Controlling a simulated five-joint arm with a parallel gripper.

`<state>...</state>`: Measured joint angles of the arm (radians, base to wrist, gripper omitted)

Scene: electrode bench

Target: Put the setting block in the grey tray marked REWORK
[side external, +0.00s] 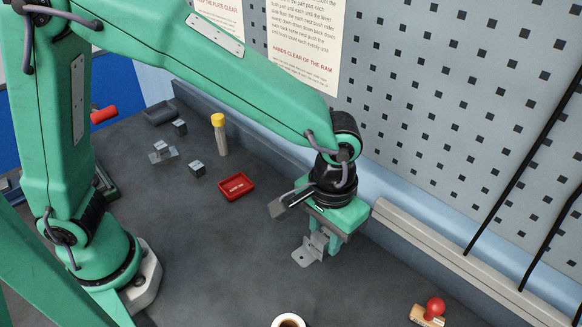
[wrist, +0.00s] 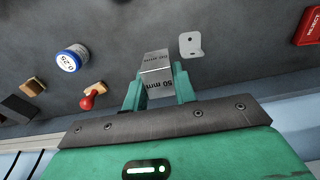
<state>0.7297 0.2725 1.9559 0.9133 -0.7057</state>
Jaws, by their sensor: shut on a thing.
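The setting block (wrist: 156,62) is a silvery metal block marked 50 mm. My gripper (wrist: 158,82) is shut on it, with one green finger on each side in the wrist view. In the side external view my gripper (side external: 325,243) points down at the right of the bench, and the block is mostly hidden there by the fingers. A shallow grey tray (side external: 160,113) lies far to the left, at the back of the bench. Its marking cannot be read, and it is not in the wrist view.
A metal bracket (side external: 304,255) lies beside my gripper. The red REJECT tray (side external: 236,186), a yellow-capped tube (side external: 220,135) and small metal blocks (side external: 197,169) stand between my gripper and the grey tray. A red-knobbed stamp (side external: 431,312) lies at front right. The back wall is close.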

